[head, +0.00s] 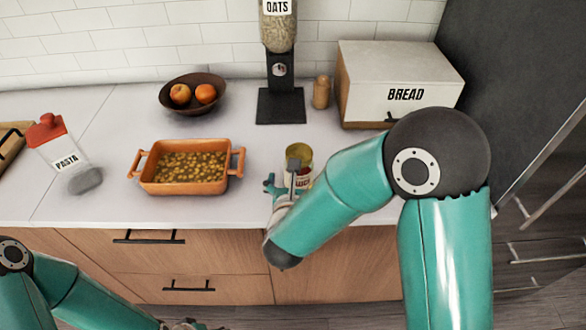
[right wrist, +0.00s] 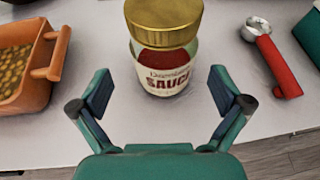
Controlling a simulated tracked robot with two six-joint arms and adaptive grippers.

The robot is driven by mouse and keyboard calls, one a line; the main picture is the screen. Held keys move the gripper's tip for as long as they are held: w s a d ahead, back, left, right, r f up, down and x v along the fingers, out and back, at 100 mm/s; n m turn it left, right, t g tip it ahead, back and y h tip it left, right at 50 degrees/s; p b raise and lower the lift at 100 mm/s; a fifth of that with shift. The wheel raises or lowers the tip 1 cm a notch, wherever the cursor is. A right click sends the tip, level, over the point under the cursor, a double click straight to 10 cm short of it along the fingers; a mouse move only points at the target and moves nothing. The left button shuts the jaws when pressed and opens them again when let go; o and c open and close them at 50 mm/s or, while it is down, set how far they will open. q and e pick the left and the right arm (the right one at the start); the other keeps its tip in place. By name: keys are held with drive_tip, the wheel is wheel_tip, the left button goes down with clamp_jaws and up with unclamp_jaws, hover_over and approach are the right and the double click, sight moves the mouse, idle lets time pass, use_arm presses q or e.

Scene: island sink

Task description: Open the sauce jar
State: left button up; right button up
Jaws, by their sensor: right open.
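The sauce jar (right wrist: 163,65) stands upright on the white counter, with a gold lid (right wrist: 163,22) on it and red sauce inside. In the head view the jar (head: 302,180) is partly hidden by my right gripper and arm. My right gripper (right wrist: 160,92) is open, with its fingers spread on either side of the jar's near side, not closed on it. In the head view my right gripper (head: 284,187) is at the counter's front edge. My left gripper (head: 184,325) is only partly visible at the bottom edge, below the counter, and its jaws cannot be made out.
An orange baking dish (head: 187,142) stands left of the jar. A red-handled tool (right wrist: 272,58) lies to its right in the wrist view. Behind are a fruit bowl (head: 165,98), an oats dispenser (head: 280,75), a shaker (head: 321,92) and a bread box (head: 395,65).

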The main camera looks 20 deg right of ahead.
drive_tip(key=p+x, duration=0.2)
drive_tip(key=x, duration=0.3)
drive_tip(key=shift+d, duration=0.2)
drive_tip(key=c, duration=1.6)
drive_tip(key=shift+o, duration=0.2)
drive_tip(key=shift+r, duration=0.1)
wheel_tip(320, 180, up, 20)
